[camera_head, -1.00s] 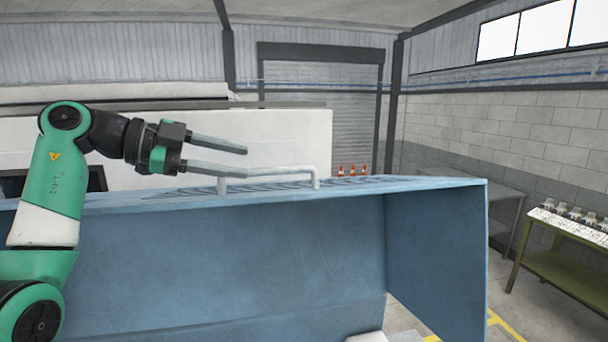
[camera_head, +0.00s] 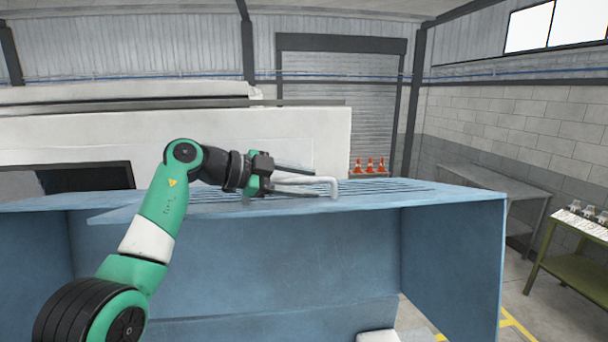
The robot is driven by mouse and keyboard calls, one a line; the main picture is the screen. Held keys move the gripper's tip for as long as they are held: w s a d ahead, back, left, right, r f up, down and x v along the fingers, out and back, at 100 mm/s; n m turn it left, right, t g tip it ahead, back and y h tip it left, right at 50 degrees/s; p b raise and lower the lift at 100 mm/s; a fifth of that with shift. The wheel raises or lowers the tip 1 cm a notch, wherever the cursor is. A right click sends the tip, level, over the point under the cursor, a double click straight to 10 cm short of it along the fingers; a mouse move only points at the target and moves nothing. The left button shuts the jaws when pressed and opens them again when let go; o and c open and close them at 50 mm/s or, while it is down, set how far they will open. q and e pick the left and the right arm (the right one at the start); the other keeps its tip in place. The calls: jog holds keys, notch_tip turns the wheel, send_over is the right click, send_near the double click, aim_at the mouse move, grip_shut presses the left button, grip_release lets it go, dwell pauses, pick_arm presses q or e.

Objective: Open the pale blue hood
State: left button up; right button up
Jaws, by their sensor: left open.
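The pale blue hood (camera_head: 300,255) is a large box-like panel filling the lower middle, with slats on its flat top. A pale bar handle (camera_head: 325,180) stands on its top edge. My left gripper (camera_head: 314,182) is open at the handle, its two fingers pointing right, one above the other. The fingers overlap the handle in this view; I cannot tell whether the bar lies between them or whether they touch it. My right gripper is not in view.
Orange cones (camera_head: 368,165) stand behind the hood. A grey table (camera_head: 500,180) and a green bench (camera_head: 580,270) holding small parts stand at right. A white structure (camera_head: 180,135) is behind my left arm. Some floor is clear between hood and bench.

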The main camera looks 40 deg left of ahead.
pick_arm(q)
grip_shut()
dwell(1.4)
